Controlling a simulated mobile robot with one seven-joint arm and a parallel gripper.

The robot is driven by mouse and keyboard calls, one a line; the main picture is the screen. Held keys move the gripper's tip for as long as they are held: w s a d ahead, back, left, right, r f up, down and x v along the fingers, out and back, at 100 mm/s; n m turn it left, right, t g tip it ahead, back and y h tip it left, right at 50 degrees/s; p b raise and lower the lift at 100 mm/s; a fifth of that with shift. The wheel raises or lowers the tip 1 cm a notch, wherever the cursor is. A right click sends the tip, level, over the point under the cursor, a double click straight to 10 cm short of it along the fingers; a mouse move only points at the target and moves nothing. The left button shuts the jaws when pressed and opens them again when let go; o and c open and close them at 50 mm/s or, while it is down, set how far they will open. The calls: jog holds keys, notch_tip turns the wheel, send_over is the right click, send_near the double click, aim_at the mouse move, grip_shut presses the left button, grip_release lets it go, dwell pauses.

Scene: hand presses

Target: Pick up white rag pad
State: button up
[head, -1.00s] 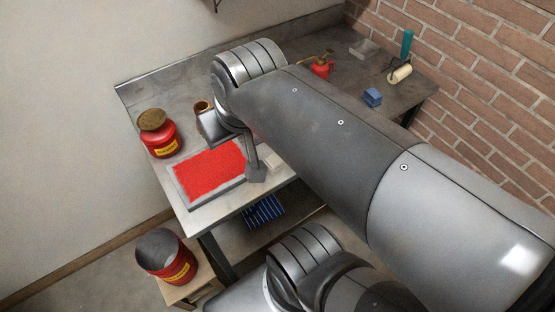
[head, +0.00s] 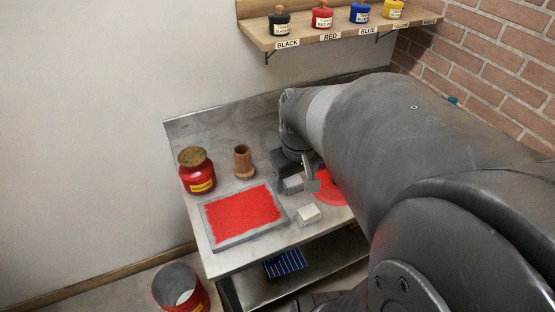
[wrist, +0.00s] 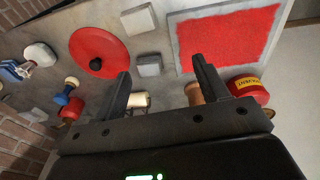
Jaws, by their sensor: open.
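Two pale block-like pads lie on the table right of the red slab. The whiter one (head: 308,214) is near the front edge, apart from my gripper; it also shows in the wrist view (wrist: 139,19) at the top. A greyer pad (head: 292,183) lies farther back, close beside my gripper in the head view and partly hidden by it; in the wrist view this pad (wrist: 149,66) appears between and beyond the fingertips. My gripper (wrist: 163,80) is open and empty, its fingers wide apart. In the head view my gripper (head: 308,180) is partly hidden by its own arm.
The red-inked slab (head: 240,215) is left of the pads and a red disc (head: 330,190) right. A red can (head: 197,172) and wooden cup (head: 243,161) stand behind. A shelf (head: 345,31) holds ink jars. An open red bin (head: 181,291) stands below left.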

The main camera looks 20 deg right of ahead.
jog(key=g, duration=0.1)
send_over(307, 208)
notch_tip(307, 208, down, 4)
jog(key=shift+y, duration=0.3)
notch_tip(307, 208, down, 6)
jog(key=shift+w+a+r, duration=0.1)
jog(key=shift+w+a, duration=0.05)
jog(key=f, duration=0.4)
jog(key=shift+s, duration=0.3)
jog(key=shift+d+f, duration=0.2)
jog(key=shift+f, duration=0.45)
jog(key=c, duration=0.7)
jog(key=shift+c, duration=0.2)
jog(key=shift+w+r, duration=0.1)
jog(key=shift+r, duration=0.1)
